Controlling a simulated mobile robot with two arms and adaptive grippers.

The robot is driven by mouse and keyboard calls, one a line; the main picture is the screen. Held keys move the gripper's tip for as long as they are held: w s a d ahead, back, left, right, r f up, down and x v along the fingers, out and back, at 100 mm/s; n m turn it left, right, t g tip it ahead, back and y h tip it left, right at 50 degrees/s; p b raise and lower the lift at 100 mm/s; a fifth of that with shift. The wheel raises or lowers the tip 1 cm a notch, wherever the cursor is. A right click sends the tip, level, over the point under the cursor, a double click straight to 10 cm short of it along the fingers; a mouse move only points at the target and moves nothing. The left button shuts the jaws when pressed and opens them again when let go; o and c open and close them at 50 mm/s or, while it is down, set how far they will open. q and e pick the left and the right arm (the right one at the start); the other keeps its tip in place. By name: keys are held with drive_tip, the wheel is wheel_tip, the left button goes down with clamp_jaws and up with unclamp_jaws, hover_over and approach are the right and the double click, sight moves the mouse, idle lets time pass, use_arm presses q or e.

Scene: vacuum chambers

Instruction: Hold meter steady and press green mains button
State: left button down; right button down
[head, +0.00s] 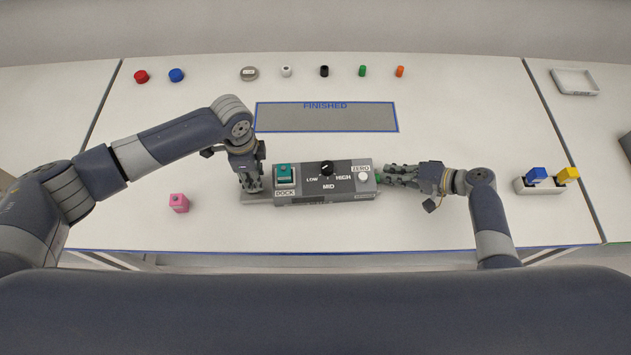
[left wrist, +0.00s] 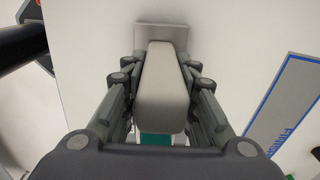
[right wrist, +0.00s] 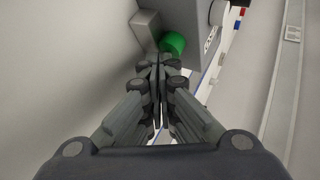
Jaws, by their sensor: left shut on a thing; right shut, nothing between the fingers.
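The grey meter (head: 325,183) stands at the middle of the table, with a LOW/MID/HIGH knob (head: 327,168), a ZERO knob (head: 363,176) and a teal block (head: 285,174) above the DOCK label. My left gripper (head: 253,187) is shut on the grey end part of the meter (left wrist: 162,90), at its left end. The green mains button (head: 378,179) sticks out of the meter's right end; it also shows in the right wrist view (right wrist: 173,42). My right gripper (head: 388,177) is shut and empty, its fingertips close to the button. I cannot tell whether they touch it.
A pink block (head: 179,203) lies left of the meter. The blue-edged FINISHED mat (head: 325,117) behind is empty. Several small caps and knobs line the back, including a red one (head: 141,76). A white holder (head: 540,188) with blue and yellow blocks stands at right.

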drive_tip(key=shift+s+a+f, duration=0.1)
drive_tip(key=shift+s+a, duration=0.05)
drive_tip(key=shift+a, duration=0.45)
drive_tip(key=shift+s+a+f, duration=0.1)
drive_tip(key=shift+a, duration=0.45)
idle(0.8)
drive_tip(key=shift+d, duration=0.8)
drive_tip(key=shift+d, duration=0.5)
drive_tip(key=shift+w+d+r, duration=0.1)
drive_tip(key=shift+w+d, duration=0.1)
drive_tip(key=shift+d, duration=1.25)
drive_tip(key=shift+w+d, duration=0.2)
drive_tip(key=shift+d, duration=1.2)
